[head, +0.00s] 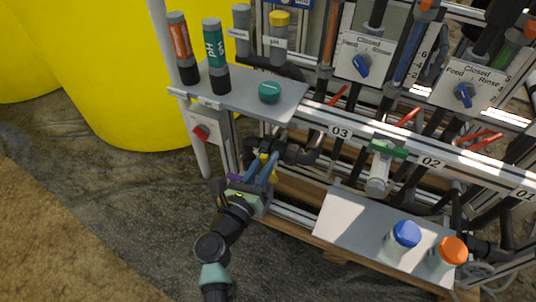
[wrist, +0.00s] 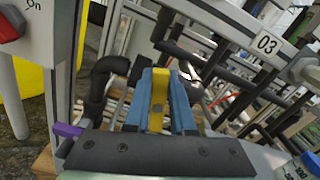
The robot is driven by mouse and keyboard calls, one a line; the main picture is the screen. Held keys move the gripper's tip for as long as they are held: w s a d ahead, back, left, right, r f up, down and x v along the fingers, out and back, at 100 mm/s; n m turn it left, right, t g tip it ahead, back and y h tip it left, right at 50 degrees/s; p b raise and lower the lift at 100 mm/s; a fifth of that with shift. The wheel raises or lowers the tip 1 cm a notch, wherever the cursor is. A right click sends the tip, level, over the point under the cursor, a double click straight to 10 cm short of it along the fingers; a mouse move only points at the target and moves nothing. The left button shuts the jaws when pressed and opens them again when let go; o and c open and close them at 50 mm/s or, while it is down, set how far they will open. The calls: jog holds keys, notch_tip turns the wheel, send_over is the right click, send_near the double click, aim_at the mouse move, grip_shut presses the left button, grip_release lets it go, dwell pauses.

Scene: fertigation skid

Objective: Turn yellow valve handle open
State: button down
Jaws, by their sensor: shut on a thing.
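The yellow valve handle (wrist: 158,98) stands between my two blue fingers in the wrist view. It also shows as a small yellow patch in the head view (head: 264,159). My gripper (head: 262,168) is shut on the handle, with a finger on each side of it. In the wrist view my gripper (wrist: 160,100) hides the lower part of the handle. The valve body and the handle's exact angle to its pipe cannot be made out. Black pipe (wrist: 100,82) runs beside and behind the handle.
A red switch (head: 201,132) is on the post at left. A grey shelf (head: 230,98) holds several probes and a green cap (head: 269,92). A lower shelf (head: 350,228) bears blue-lidded (head: 405,235) and orange-lidded (head: 452,250) bottles.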

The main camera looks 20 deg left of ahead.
jog(key=n+p, duration=0.1)
jog(key=n, duration=0.1)
jog(key=n+p, duration=0.1)
jog(key=shift+a+f+n, duration=0.1)
jog(key=shift+a+n, duration=0.3)
jog(key=shift+a+f+n+p, duration=0.15)
jog(key=shift+f+n+p, duration=0.35)
jog(key=shift+n, duration=1.25)
jog(key=shift+a+f+n+p, duration=0.3)
jog(key=shift+n+p, duration=0.35)
jog(key=shift+n, duration=1.15)
jog(key=shift+a+f+n+p, duration=0.1)
jog(key=shift+f+n+p, duration=0.4)
jog(key=shift+n, duration=1.25)
jog(key=c, duration=0.8)
grip_release()
jog(key=shift+o, duration=0.2)
jog(key=shift+r, duration=0.1)
